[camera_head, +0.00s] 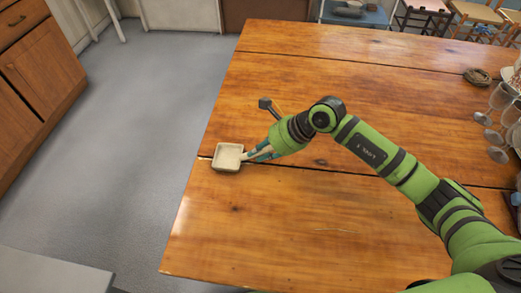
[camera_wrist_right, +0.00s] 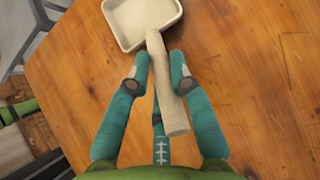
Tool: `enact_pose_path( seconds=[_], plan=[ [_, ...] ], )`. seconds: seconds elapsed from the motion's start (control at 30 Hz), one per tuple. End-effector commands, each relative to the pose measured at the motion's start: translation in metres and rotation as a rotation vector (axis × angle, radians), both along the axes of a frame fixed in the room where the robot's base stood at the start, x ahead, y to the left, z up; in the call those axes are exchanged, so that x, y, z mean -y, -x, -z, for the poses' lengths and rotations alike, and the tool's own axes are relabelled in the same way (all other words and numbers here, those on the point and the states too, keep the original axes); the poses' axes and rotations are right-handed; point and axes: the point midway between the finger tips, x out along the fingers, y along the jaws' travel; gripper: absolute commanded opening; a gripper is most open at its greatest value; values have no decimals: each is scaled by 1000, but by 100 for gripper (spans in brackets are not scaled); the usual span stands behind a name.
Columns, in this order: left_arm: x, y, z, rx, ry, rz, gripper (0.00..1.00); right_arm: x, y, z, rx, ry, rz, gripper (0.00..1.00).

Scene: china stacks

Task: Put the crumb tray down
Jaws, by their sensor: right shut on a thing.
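The crumb tray (camera_head: 228,157) is a small cream square pan with raised walls and a handle. It is over the wooden table near its left edge; I cannot tell whether it touches the wood. My right gripper (camera_head: 257,154) is shut on its handle from the right. In the right wrist view the tray's pan (camera_wrist_right: 143,22) is at the top, and its round handle runs down between the teal fingers of the right gripper (camera_wrist_right: 156,82). The left gripper is not in view.
The wooden table (camera_head: 300,230) is largely clear around the tray. Upturned-looking glasses (camera_head: 497,105) and stacked dishes stand at the right edge, with a small woven ring (camera_head: 477,76) behind them. Grey floor (camera_head: 130,150) lies beyond the table's left edge.

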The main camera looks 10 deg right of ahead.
Motion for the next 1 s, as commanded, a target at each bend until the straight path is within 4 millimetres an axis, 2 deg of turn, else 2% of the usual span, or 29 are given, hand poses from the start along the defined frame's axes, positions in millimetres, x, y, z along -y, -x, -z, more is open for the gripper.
enact_pose_path(
  seconds=[0.13, 0.17, 0.2, 0.23, 0.53, 0.67, 1.0],
  plan=[
    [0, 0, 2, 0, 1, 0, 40, 0, 0, 1, 0, -1, 0, 0],
    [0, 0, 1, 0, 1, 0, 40, 0, 0, 1, 0, -1, 0, 29],
    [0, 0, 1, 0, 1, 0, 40, 0, 0, 0, 0, -1, 0, 45],
    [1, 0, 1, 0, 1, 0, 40, 0, 0, 0, 0, -1, 0, 50],
    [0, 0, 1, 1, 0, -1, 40, 0, 0, 1, 0, 0, 0, 50],
    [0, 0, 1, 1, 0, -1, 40, 6, 1, -6, 2, 2, 1, 50],
    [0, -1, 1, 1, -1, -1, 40, 46, 18, -57, 5, 4, 2, 50]
  ],
)
